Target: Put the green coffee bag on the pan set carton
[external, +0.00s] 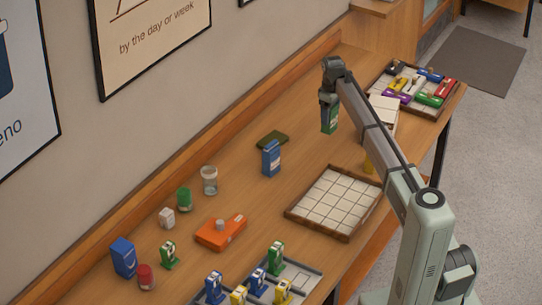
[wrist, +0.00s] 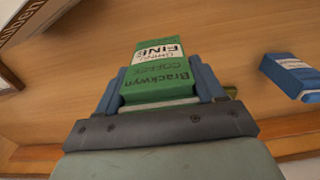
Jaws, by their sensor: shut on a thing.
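The green coffee bag (external: 329,124), labelled Brackwyn Coffee, hangs below my gripper (external: 328,103), apparently above the table. In the wrist view the bag (wrist: 160,75) sits between the two blue fingers of my gripper (wrist: 163,88), which is shut on it. A pale, flat-topped box (external: 384,112), which looks like the pan set carton, stands to the right of the bag, partly hidden by my arm. A box edge with lettering (wrist: 22,20) shows at the top left of the wrist view; it may be the same carton. The bag is apart from it.
A tray of colourful items (external: 415,84) lies beyond the pale box. A blue bag (external: 271,158) stands beside a dark green flat item (external: 272,140). A grid-lined tray (external: 335,204) lies nearer. An orange item (external: 220,232) and several small packages occupy the near end.

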